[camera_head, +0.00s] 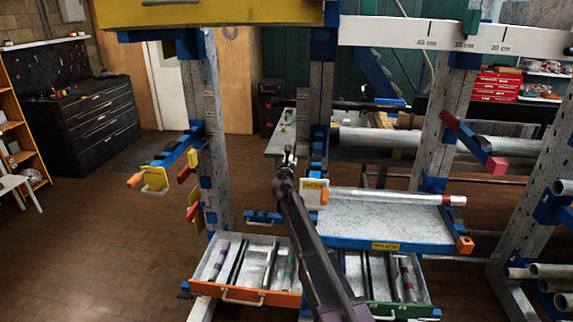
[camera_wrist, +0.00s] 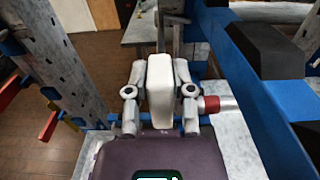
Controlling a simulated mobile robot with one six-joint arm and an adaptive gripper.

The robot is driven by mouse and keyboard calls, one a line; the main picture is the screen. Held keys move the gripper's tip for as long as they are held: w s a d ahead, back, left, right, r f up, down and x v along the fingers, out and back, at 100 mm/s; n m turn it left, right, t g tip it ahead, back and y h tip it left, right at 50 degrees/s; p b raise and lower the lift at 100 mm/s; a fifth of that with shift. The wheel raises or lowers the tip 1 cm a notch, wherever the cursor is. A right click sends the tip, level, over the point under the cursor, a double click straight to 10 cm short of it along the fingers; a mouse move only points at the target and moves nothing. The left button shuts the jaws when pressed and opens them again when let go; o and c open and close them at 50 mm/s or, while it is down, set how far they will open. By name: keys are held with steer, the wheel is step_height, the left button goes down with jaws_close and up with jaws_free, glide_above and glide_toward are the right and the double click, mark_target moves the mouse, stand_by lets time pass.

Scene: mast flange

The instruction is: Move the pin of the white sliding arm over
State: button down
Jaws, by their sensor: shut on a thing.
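My gripper (camera_head: 288,158) is raised in front of the rack's middle upright in the head view. In the wrist view, my gripper (camera_wrist: 159,100) is shut on a white rounded block (camera_wrist: 159,80), with one finger on each side. I cannot tell from these frames whether this block is the pin or another part of the white sliding arm. In the head view the block is too small to make out clearly. A white beam with scale marks (camera_head: 440,35) runs across the top right of the rack.
The blue shelf (camera_head: 385,222) carries a pale tube with a red band (camera_head: 395,197), right of my gripper. An orange-fronted drawer (camera_head: 245,293) and a green-fronted drawer (camera_head: 405,310) stand open below, holding rods. Blue brackets (camera_head: 180,147) jut out at left.

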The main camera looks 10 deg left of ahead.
steer(key=shift+w, duration=0.2)
steer(key=c, duration=0.8)
jaws_free()
steer(key=o, duration=0.3)
steer(key=shift+w, duration=0.1)
steer(key=s, duration=1.2)
steer(key=shift+s+a, duration=0.1)
steer(key=shift+a, duration=0.1)
